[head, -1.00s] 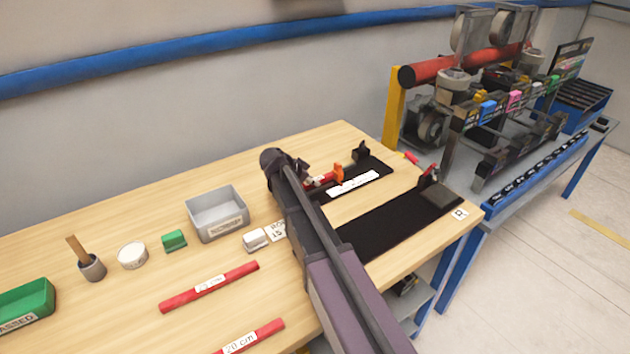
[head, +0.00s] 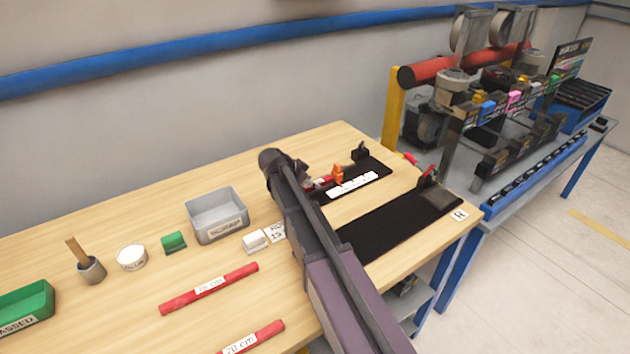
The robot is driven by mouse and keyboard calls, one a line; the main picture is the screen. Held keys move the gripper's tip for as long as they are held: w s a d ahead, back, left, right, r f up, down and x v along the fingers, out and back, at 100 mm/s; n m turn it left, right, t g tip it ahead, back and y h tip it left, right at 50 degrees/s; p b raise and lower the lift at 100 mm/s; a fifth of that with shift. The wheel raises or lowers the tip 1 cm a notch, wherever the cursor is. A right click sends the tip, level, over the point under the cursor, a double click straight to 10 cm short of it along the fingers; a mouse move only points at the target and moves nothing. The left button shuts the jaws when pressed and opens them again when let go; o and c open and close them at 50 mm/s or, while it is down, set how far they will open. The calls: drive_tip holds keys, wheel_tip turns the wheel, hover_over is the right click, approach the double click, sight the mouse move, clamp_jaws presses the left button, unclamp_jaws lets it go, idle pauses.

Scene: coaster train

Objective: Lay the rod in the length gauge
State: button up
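The length gauge is a black base (head: 378,168) with an orange piece (head: 338,173), a white scale strip (head: 353,185) and a black end block (head: 360,152). A short stretch of a red rod (head: 319,184) shows at the gauge's left part, beside my gripper (head: 304,170). The rest of that rod is hidden behind my arm. I cannot tell whether it rests in the gauge or is held above it. My gripper is mostly hidden by my own wrist, and its fingers are too small to read.
Two labelled red rods lie at the front left, one farther back (head: 235,278) and one nearer (head: 268,332). A grey scrap box (head: 202,234), green block (head: 174,242) and white block (head: 254,241) stand left of my arm. A second black fixture (head: 400,222) lies at the right edge.

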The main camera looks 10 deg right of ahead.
drive_tip(key=shift+d+r+p, duration=0.1)
drive_tip(key=shift+r+p, duration=0.2)
drive_tip(key=shift+r, duration=0.2)
drive_tip(key=shift+p+v, duration=4.05)
drive_tip(key=shift+v, duration=1.8)
drive_tip(key=shift+s, duration=0.1)
